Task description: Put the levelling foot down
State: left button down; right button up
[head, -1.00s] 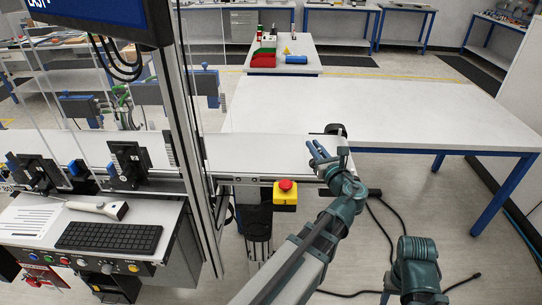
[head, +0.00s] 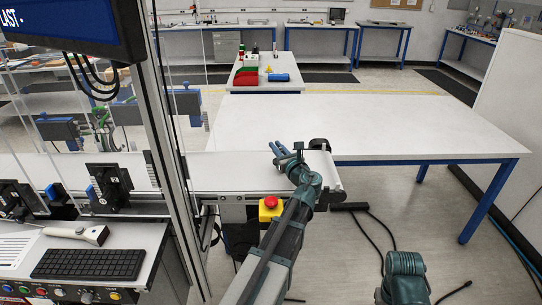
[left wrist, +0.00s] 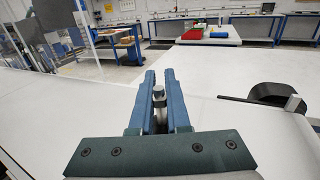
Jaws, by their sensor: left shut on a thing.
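My left gripper (head: 279,150) reaches over the white belt (head: 228,176) near its right end. In the left wrist view, its blue fingers (left wrist: 160,76) are shut on a small grey metal piece, the levelling foot (left wrist: 158,95). The foot's upper end shows between the fingers, and its lower part is hidden. I cannot tell whether it touches the belt. My right gripper is out of view.
A black part (head: 320,145) stands at the belt's end. A large white table (head: 380,120) is behind, mostly clear. A red emergency stop (head: 270,202) sits below the belt's front edge. A metal post (head: 172,150) rises at left.

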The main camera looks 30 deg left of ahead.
pick_arm(q)
jog(key=shift+w+a, duration=0.2)
jog(key=shift+a, duration=0.75)
jog(key=f+b, duration=0.3)
jog(key=shift+a+f+b, duration=0.35)
jog(key=shift+f, duration=0.2)
jog(key=c, duration=0.9)
grip_release()
jog(key=shift+r, duration=0.15)
jog(key=shift+d+r, duration=0.15)
jog(key=v, duration=1.1)
jog(key=shift+s+d, duration=0.25)
jog(key=shift+d, duration=0.05)
